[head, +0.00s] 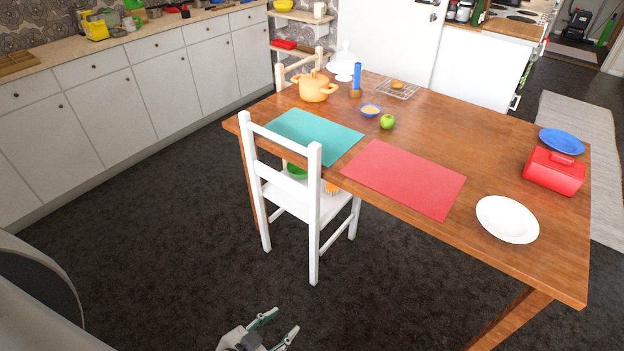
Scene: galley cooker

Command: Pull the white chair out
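The white chair (314,207) stands upright at the near left side of the wooden table (455,133). Its backrest faces me and its seat (287,200) is partly under the table edge. A green item (297,171) and an orange item (332,187) show at the seat, partly hidden by the backrest and table. My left gripper (278,324) is low at the bottom of the head view, in front of the chair and apart from it. Its two fingers are spread with nothing between them. My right gripper is not in view.
The table holds a teal mat, a red mat (405,178), a white plate (507,219), a red box (553,171) and an orange pot (314,88). White cabinets (110,110) line the left wall. Dark floor (170,215) is clear left of the chair.

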